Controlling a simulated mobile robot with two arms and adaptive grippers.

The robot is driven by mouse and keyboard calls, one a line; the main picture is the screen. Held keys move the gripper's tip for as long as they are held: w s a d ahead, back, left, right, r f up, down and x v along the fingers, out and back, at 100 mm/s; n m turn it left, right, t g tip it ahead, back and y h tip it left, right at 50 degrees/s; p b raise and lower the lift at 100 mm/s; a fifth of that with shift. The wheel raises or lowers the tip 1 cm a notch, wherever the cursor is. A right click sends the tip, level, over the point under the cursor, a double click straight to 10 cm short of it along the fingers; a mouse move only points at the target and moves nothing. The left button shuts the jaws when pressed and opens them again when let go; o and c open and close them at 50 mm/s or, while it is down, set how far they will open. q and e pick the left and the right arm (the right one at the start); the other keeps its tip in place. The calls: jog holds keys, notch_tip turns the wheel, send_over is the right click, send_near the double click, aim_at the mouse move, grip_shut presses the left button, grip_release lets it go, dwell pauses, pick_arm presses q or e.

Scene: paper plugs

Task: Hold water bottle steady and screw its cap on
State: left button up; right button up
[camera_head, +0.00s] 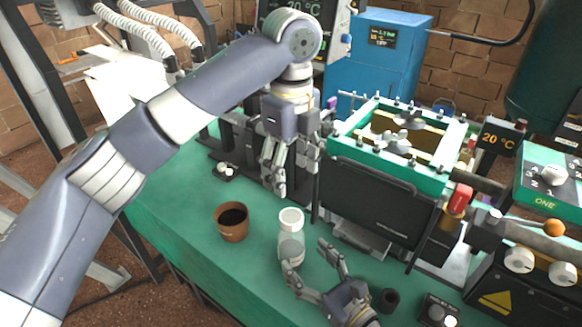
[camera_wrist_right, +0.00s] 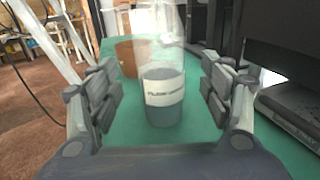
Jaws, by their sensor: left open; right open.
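The clear water bottle (camera_head: 291,248) stands upright on the green table, with a whitish top and a pale label. It also shows in the right wrist view (camera_wrist_right: 163,112), between the fingers and farther out, with grey-blue liquid in its lower part. I cannot tell whether the whitish top is a cap. Small white pieces (camera_head: 225,170) lie on a dark base at the left; one could be the cap. My right gripper (camera_head: 309,263) is open beside the bottle, its fingers pointing at it, apart from it. My left gripper (camera_head: 288,165) is open and empty, above and behind the bottle.
A brown pot (camera_head: 232,222) with dark contents stands left of the bottle. A green-framed press (camera_head: 400,140) with a black front panel stands behind on the right. A small dark cup (camera_head: 390,299) is right of my right gripper. The table's front left is clear.

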jog(key=v, duration=0.5)
jog(key=shift+s+d, duration=0.25)
jog(key=shift+s, duration=0.05)
